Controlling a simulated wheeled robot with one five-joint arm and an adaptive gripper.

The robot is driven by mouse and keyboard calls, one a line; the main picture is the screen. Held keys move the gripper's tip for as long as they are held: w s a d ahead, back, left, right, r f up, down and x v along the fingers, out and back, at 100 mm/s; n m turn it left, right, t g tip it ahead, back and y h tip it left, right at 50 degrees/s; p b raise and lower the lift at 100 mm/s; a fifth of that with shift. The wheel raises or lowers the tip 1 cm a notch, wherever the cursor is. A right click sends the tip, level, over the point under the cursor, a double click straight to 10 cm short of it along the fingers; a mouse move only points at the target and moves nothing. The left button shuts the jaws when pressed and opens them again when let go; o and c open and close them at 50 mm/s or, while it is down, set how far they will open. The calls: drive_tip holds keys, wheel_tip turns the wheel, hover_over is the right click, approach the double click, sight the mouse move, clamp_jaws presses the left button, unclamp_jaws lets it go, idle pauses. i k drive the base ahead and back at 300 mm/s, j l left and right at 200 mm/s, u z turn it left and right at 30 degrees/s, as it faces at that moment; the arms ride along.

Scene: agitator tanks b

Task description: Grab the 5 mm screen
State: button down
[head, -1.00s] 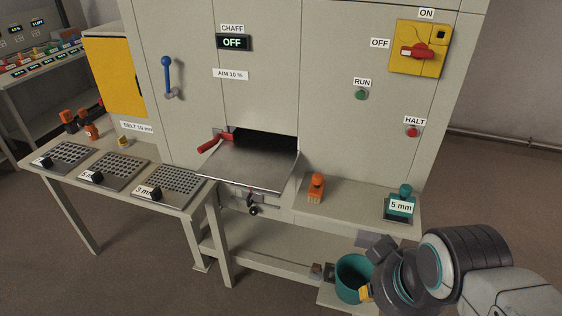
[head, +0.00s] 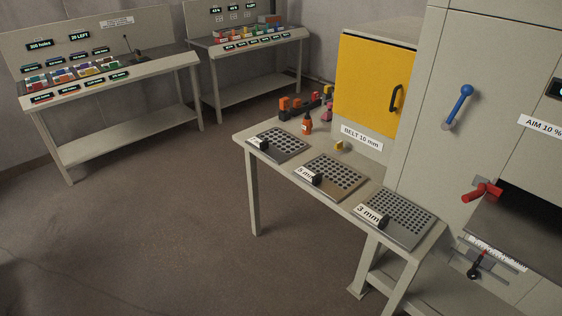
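The 5 mm screen (head: 340,178) is a flat grey perforated plate with a black handle block and a white label at its front left. It lies in the middle of three screens on the narrow bench (head: 430,250). The 3 mm screen (head: 400,215) lies to its right, and another screen (head: 284,146) lies to its left with its label too partly covered to read. My gripper is not in view now.
Orange and black tools (head: 305,104) and a small yellow block (head: 339,145) stand behind the screens. The machine with a yellow door (head: 365,88), blue lever (head: 458,105) and red handle (head: 481,191) is at right. Open floor (head: 170,220) lies in front and left.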

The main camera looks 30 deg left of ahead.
sight(332, 178)
drive_tip(key=i+j+z, duration=0.1)
drive_tip(key=j, duration=3)
